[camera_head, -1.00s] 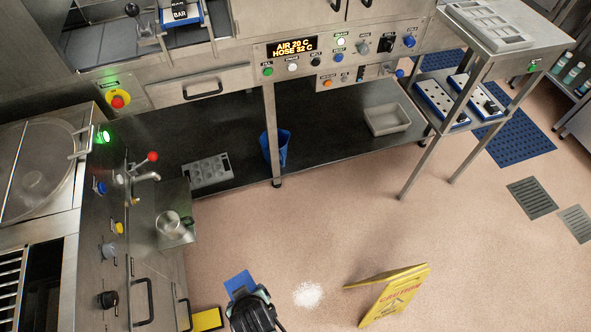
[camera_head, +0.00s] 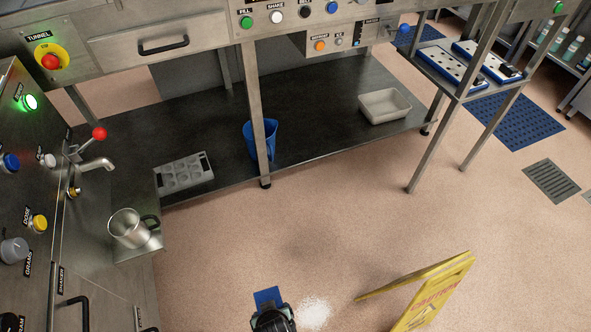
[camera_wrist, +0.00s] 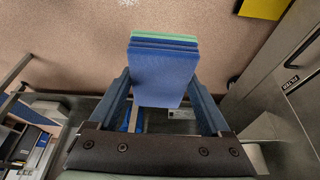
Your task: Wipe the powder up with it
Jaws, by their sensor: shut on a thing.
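A patch of white powder (camera_head: 314,312) lies on the pinkish floor near the bottom of the head view. My gripper (camera_head: 270,312) is just left of the powder in that picture. It is shut on a blue sponge-like pad (camera_head: 268,297). In the wrist view the pad (camera_wrist: 163,75) sits between both fingers, with a green layer along its far edge. The powder does not show in the wrist view. I cannot tell how high the pad is above the floor.
A yellow caution sign (camera_head: 432,292) stands on the floor right of the powder. A steel cabinet with a tap and a metal jug (camera_head: 130,229) is at left. A low dark shelf (camera_head: 225,150) holds a blue bin (camera_head: 250,140) and a grey tray (camera_head: 384,105). Open floor lies between.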

